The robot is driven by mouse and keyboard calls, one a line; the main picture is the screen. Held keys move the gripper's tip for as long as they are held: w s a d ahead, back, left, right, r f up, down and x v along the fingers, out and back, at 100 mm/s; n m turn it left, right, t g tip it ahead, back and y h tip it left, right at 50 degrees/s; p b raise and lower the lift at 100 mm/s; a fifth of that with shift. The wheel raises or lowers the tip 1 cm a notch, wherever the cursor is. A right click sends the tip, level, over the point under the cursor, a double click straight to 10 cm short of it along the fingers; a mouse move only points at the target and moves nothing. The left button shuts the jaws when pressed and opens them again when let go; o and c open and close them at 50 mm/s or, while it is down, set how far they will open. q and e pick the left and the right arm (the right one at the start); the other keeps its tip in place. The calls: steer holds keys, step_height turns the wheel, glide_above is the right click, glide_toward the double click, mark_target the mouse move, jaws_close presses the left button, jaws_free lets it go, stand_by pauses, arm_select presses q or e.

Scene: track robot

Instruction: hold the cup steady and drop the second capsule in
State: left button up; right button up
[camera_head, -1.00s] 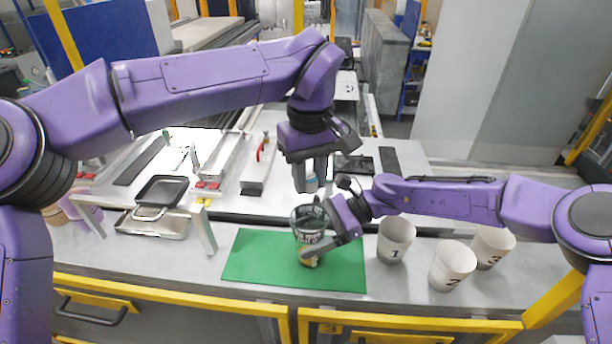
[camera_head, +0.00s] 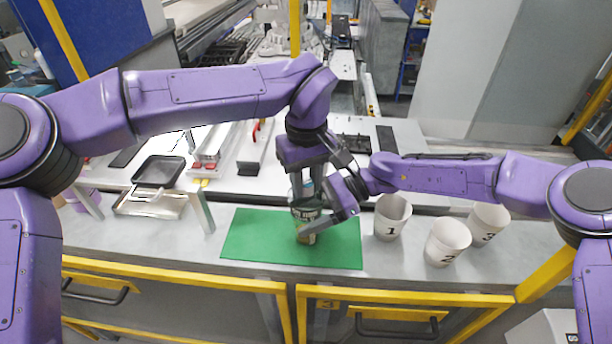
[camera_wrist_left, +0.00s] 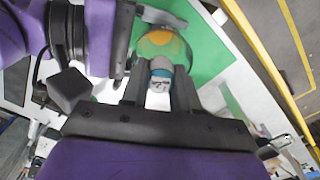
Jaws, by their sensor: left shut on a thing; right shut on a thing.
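A clear, dark-tinted cup with lettering (camera_head: 305,214) stands on the green mat (camera_head: 255,240). Something orange-yellow (camera_wrist_left: 165,43) shows inside it in the left wrist view. My right gripper (camera_head: 322,226) is shut on the cup from the right side. My left gripper (camera_head: 303,188) points down over the cup and is shut on a capsule with a teal band and a white, marked end (camera_wrist_left: 160,80). The capsule is at or just above the cup's mouth; I cannot tell whether it is inside the rim. The fingers partly hide the rim in the head view.
White cups (camera_head: 392,218), (camera_head: 447,241) and (camera_head: 488,224) with numbers stand right of the mat. A black tray (camera_head: 159,170) sits on a metal stand at the left. A yellow-edged counter front (camera_head: 170,280) runs along the near side.

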stand_by(0.4)
arm_select(q)
steer(key=o, duration=1.1)
steer(key=shift+r, duration=0.15)
stand_by(1.2)
arm_select(e)
steer(key=o, duration=1.2)
arm_select(q)
step_height(320, 180, up, 6)
steer(key=shift+f, duration=0.2)
arm_select(e)
steer(key=v, duration=1.2)
